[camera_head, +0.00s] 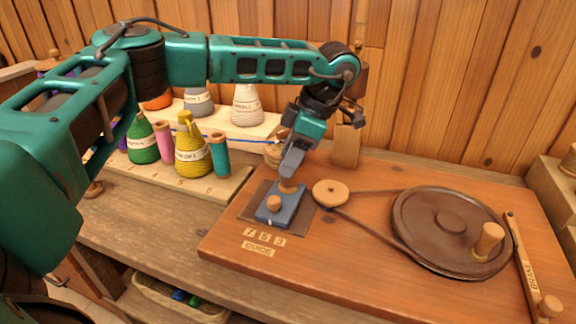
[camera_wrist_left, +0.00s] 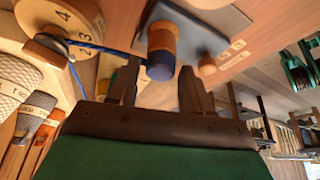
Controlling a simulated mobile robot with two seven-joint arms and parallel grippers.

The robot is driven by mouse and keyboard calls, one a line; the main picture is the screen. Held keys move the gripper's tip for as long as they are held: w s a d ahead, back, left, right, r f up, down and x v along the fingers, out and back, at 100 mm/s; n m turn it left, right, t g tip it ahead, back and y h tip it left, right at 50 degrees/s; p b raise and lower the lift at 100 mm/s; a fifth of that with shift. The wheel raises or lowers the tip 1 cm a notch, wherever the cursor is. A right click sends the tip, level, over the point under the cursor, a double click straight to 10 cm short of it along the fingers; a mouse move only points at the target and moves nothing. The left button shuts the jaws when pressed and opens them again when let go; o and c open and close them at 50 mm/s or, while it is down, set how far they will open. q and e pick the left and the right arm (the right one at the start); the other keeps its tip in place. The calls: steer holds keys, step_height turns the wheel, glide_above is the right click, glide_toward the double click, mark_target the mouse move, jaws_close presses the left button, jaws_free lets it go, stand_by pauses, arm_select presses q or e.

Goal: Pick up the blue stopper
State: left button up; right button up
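A wooden peg with a blue end (camera_wrist_left: 160,66), which looks like the blue stopper, stands on a slate-blue block (camera_wrist_left: 205,32). The block also shows in the head view (camera_head: 287,214), on a dark plate; there the peg's wooden lower part (camera_head: 289,185) shows, and its blue end is hidden by my gripper. My left gripper (camera_head: 290,166) points down just over the peg. In the left wrist view its two fingers are apart, with the peg's blue end between or just beyond their tips; contact cannot be told. My right gripper is in neither view.
A small wooden knob (camera_head: 273,203) is at the block's front. A wooden pulley (camera_head: 330,193) and a large belted wheel (camera_head: 449,229) are to the right. Thread cones, such as a yellow one (camera_head: 191,151), stand at the left.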

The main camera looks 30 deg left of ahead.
arm_select(q)
steer(key=c, duration=0.8)
